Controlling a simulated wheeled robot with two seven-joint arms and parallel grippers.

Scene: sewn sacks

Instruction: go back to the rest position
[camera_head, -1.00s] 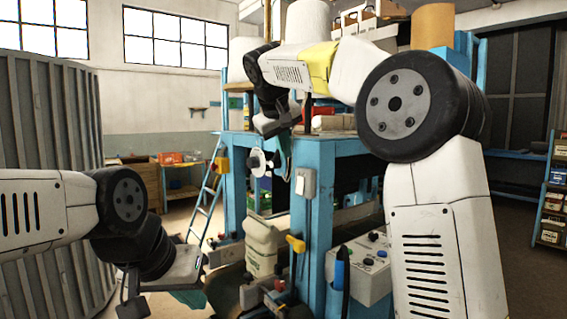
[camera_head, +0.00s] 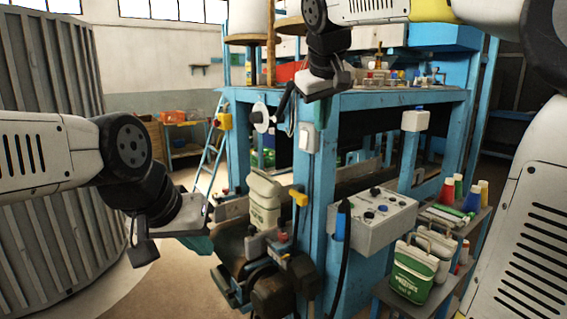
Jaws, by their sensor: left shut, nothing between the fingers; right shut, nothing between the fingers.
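My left gripper (camera_head: 197,240) hangs at the left, in front of the ribbed grey wall. It is shut and empty, with a teal tip below its grey body. My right gripper (camera_head: 318,113) hangs at the top centre, in front of the blue bench frame. It is also shut and empty, pointing down. Neither gripper holds a sack.
A blue bench (camera_head: 345,101) fills the centre. A grey control box (camera_head: 370,222) and a dark machine (camera_head: 268,285) stand before it. The ribbed grey wall (camera_head: 50,255) is close to my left arm. Some floor is clear at lower left.

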